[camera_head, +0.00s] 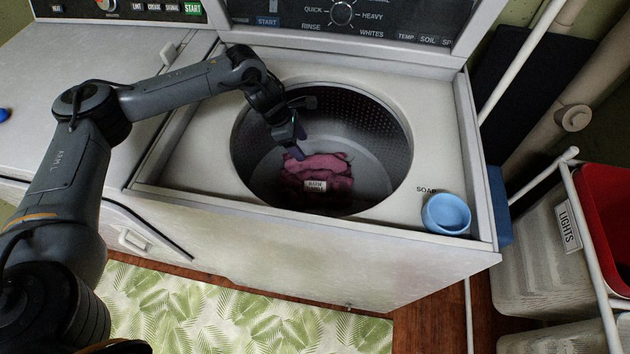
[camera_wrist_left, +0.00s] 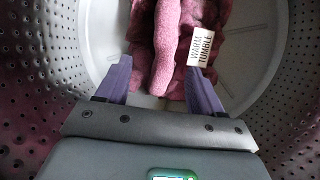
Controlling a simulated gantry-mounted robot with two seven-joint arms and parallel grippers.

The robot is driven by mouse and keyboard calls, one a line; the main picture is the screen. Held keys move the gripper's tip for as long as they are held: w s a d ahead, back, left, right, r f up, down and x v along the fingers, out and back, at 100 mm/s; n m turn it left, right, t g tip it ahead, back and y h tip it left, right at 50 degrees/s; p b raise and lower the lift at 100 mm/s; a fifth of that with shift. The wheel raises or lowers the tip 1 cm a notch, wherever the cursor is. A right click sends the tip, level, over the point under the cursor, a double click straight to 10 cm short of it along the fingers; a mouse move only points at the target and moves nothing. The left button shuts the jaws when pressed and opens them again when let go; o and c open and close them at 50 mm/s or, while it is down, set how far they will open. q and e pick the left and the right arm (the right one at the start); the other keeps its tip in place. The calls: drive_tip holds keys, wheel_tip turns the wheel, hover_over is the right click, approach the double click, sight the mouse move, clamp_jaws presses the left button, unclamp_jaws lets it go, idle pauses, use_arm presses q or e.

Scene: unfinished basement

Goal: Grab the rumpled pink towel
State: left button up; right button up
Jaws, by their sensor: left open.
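The rumpled pink towel (camera_head: 322,178) lies at the bottom of the washer drum (camera_head: 372,125), with a white tag on its front. It also shows in the left wrist view (camera_wrist_left: 168,45), where the tag reads "WARM TUMBLE". My left gripper (camera_head: 296,153) reaches down into the drum from the upper left, at the towel's upper left side. In the wrist view its two purple fingers (camera_wrist_left: 158,82) are apart, with a fold of towel between or just beyond them. I cannot tell whether they touch it. My right gripper is not in view.
The drum's perforated wall surrounds my left gripper closely. A blue soap cup (camera_head: 446,214) sits at the washer's front right corner. A dryer (camera_head: 60,80) stands to the left. A hamper labelled "LIGHTS" (camera_head: 545,250) and a red bin (camera_head: 606,200) stand at right.

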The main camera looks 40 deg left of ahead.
sight(312, 157)
use_arm(q)
drive_tip(key=x, duration=0.3)
drive_tip(key=d+p+x, duration=0.1)
drive_tip(key=x, duration=0.2)
drive_tip(key=shift+r, duration=0.2)
drive_tip(key=shift+w+d+f, duration=0.15)
drive_tip(key=shift+w+f, duration=0.05)
drive_tip(key=shift+f, duration=0.25)
drive_tip(key=shift+c, duration=0.5)
clamp_jaws()
